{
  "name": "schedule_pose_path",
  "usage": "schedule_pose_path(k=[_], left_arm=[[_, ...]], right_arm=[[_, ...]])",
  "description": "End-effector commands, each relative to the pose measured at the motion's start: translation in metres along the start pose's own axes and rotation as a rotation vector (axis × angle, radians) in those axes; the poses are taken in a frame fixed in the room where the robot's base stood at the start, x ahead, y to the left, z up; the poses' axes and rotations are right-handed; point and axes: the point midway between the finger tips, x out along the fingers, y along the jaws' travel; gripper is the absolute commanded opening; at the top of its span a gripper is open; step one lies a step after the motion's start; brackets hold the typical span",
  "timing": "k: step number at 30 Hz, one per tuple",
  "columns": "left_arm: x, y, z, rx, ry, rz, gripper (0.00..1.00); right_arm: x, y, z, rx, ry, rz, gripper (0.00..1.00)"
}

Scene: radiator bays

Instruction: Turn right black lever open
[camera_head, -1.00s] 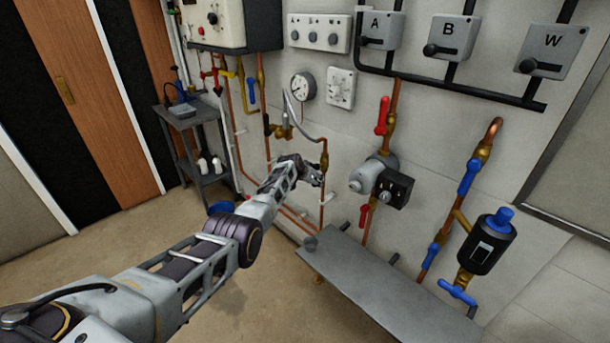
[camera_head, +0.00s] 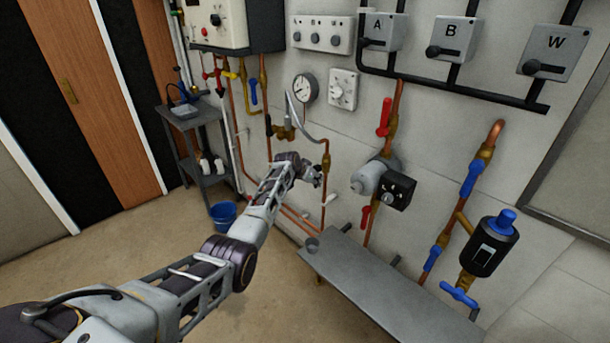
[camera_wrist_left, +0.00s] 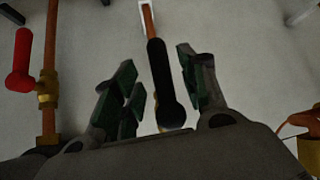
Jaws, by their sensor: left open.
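A black lever (camera_wrist_left: 160,80) shows in the left wrist view, lying lengthwise between the two dark green finger pads, in front of a copper pipe (camera_wrist_left: 148,20). My left gripper (camera_wrist_left: 156,62) is open around the lever, with visible gaps on both sides. In the head view my left gripper (camera_head: 314,176) is at the thin copper pipe (camera_head: 326,155) below the gauge; the arm hides most of this lever there. Another black lever (camera_head: 268,126) sits on a pipe farther left. My right gripper is not in view.
A red lever (camera_wrist_left: 22,65) on a brass valve is left of the gripper in the wrist view. A grey bench (camera_head: 375,280) stands below the pipes. A pump (camera_head: 372,176) is to the right. A blue bucket (camera_head: 223,215) stands on the floor by a side table (camera_head: 190,125).

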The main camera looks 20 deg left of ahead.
Motion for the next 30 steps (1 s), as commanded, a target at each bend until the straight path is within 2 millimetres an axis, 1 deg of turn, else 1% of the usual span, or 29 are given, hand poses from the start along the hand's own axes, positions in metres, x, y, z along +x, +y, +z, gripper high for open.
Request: schedule_pose_path(k=[14, 30], left_arm=[[-0.026, 0.0, 0.001, 0.001, -0.001, -0.001, 0.42], [-0.062, 0.0, 0.001, 0.0, -0.001, 0.0, 0.42]], right_arm=[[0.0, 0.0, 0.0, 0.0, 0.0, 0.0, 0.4], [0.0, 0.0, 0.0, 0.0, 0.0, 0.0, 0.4]])
